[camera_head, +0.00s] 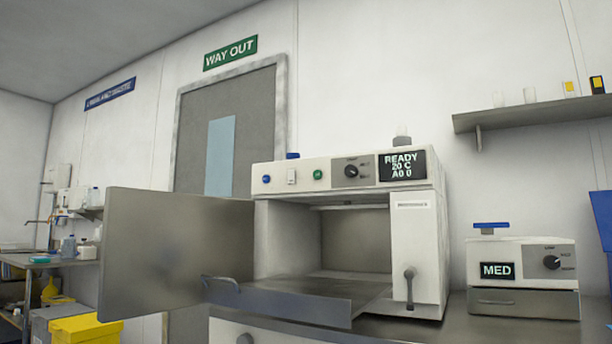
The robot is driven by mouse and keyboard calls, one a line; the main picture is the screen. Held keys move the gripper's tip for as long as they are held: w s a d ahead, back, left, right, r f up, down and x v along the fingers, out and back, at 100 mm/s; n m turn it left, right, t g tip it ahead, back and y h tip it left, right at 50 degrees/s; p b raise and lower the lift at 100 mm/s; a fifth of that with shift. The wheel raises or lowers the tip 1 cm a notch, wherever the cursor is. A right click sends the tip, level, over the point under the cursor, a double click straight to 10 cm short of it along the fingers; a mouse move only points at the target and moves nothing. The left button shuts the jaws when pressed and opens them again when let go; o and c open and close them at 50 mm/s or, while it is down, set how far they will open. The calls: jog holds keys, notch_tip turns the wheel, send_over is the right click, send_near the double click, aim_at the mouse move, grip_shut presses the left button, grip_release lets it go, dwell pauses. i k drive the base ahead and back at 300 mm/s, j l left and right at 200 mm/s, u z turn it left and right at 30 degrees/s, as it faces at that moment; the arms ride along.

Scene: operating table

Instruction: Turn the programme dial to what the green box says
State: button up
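A white machine (421,240) with an open, empty-looking chamber stands on the counter. Its upper panel has a black dial (351,171) with small labels I cannot read; its pointer direction is too small to tell. A screen (402,166) beside the dial reads "READY 20 C A0 0". A smaller white unit (525,252) at the right has a second black dial (551,262) and a display (497,270) reading "MED". I see no green box; the only large green thing is the "WAY OUT" sign (230,52). My gripper is not in view.
The machine's grey door (170,250) hangs wide open to the left, and a metal shelf (285,302) juts from its front. The panel also has a blue button (266,179), white switch (291,176) and green button (318,174). A yellow box (85,330) stands lower left.

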aim_at(351, 171)
jog(key=z, duration=2.25)
jog(key=i+j+u, duration=0.25)
jog(key=j, duration=0.15)
jog(key=i+j+u, duration=0.25)
jog(key=i+j, duration=0.05)
